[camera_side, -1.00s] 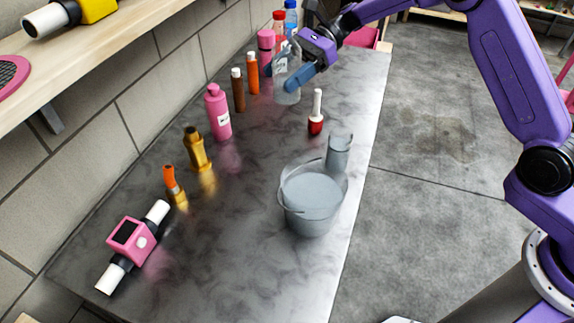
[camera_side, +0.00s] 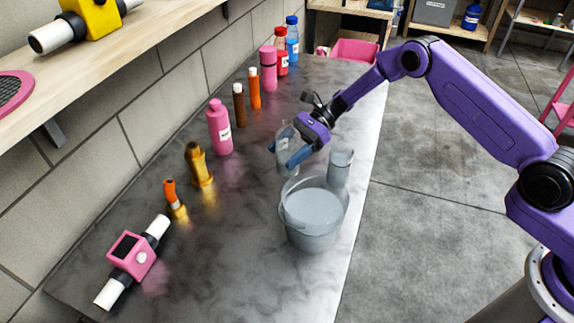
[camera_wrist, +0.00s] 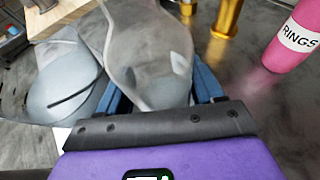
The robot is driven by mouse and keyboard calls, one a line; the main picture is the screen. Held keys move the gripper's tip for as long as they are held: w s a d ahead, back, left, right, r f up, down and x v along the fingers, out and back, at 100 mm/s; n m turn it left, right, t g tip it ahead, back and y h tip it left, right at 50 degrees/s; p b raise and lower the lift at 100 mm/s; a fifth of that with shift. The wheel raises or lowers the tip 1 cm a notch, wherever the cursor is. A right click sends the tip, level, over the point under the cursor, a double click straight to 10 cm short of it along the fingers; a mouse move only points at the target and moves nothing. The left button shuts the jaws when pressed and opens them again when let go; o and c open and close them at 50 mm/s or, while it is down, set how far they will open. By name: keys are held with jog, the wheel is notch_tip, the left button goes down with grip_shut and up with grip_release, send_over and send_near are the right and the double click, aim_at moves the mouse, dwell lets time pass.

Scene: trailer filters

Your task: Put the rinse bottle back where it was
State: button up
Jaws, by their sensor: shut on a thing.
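My gripper (camera_side: 294,158) is shut on a clear grey bottle (camera_side: 284,146), which I take to be the rinse bottle. The bottle is upright or nearly so, behind the bucket; I cannot tell whether its base touches the bench. In the wrist view the bottle (camera_wrist: 150,45) lies between the two blue fingers of my gripper (camera_wrist: 158,88). Its lower part is partly hidden by the bucket and fingers in the side view. A pink bottle (camera_side: 219,130) with a white label stands to its left; its label also shows in the wrist view (camera_wrist: 295,38).
A grey bucket (camera_side: 310,235) of liquid stands in front of my gripper, with a grey beaker (camera_side: 340,168) beside it. Brown (camera_side: 239,105), orange (camera_side: 255,90) and other bottles line the wall.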

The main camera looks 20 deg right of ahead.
aim_at(279, 171)
jog(key=shift+f, duration=2.15)
jog(key=o, duration=1)
jog(key=shift+f, duration=0.1)
